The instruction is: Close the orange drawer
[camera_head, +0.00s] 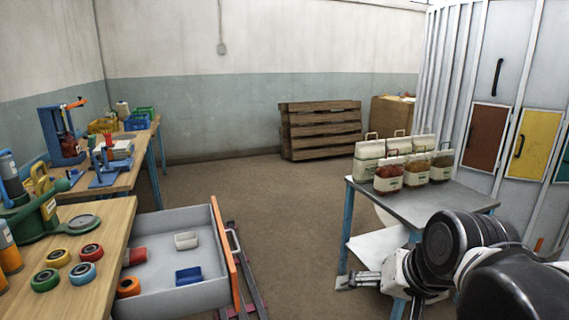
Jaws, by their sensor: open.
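The orange drawer (226,258) is pulled out from under the wooden workbench at the left. Its orange front panel faces right, with a metal handle (233,243) on it. Its grey tray holds a white bin (186,240), a blue bin (188,276) and red and orange pieces at its left side. My gripper (352,280) is at the lower right, beside the metal table, well to the right of the drawer front and apart from it. It is open and I see nothing in it. My arm hides part of the table's lower right.
A metal table (418,205) with several filled bags stands to the right, close to my arm. The workbench (95,235) carries coloured rings and a green press. Stacked wooden pallets (320,130) stand at the back. Bare floor (290,225) lies between drawer and table.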

